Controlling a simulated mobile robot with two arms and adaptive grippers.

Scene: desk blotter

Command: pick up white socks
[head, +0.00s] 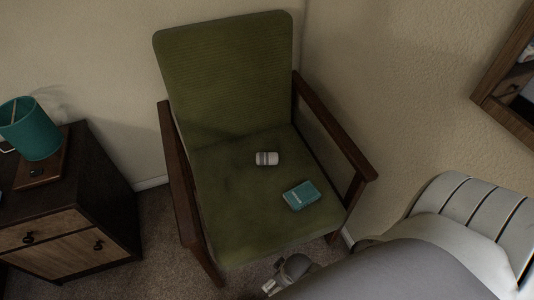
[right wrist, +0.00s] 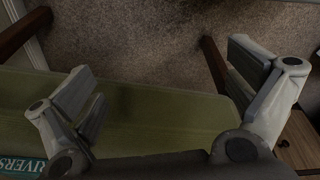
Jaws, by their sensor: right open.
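The white socks (head: 266,158), a small rolled bundle with a greyish band, lie on the green seat of the armchair (head: 215,185), near its middle. My right gripper (head: 283,275) is at the bottom of the head view, in front of the chair's front edge and well short of the socks. In the right wrist view my right gripper (right wrist: 165,80) has its fingers wide apart with nothing between them. The socks do not show in that view. My left gripper is not in view.
A teal book (head: 301,195) lies on the seat between the socks and my right gripper; its corner shows in the wrist view (right wrist: 22,165). Wooden armrests (head: 336,128) flank the seat. A dark nightstand (head: 98,190) with a teal lamp (head: 32,130) stands at left.

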